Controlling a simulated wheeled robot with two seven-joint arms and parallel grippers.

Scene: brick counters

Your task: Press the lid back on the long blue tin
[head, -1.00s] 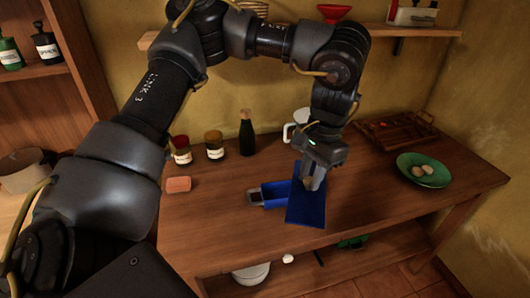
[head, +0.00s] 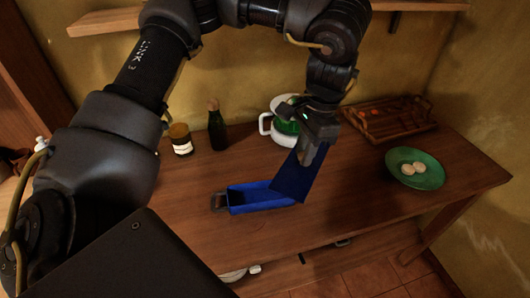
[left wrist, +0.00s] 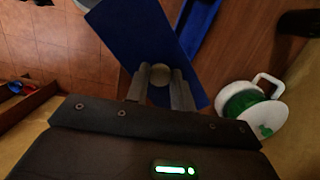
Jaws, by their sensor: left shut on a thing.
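My left gripper (head: 312,148) holds the flat blue lid (head: 298,178) above and behind the tin's right end. In the head view the lid overlaps that end; I cannot tell whether they touch. In the left wrist view my fingers (left wrist: 160,85) are shut on the lid's round knob (left wrist: 160,71). My right gripper is not in view.
A dark bottle (head: 216,127) and a jar (head: 180,139) stand further left. A wooden tray (head: 390,118) and a green plate (head: 430,178) are to the right. The counter in front of the tin is clear.

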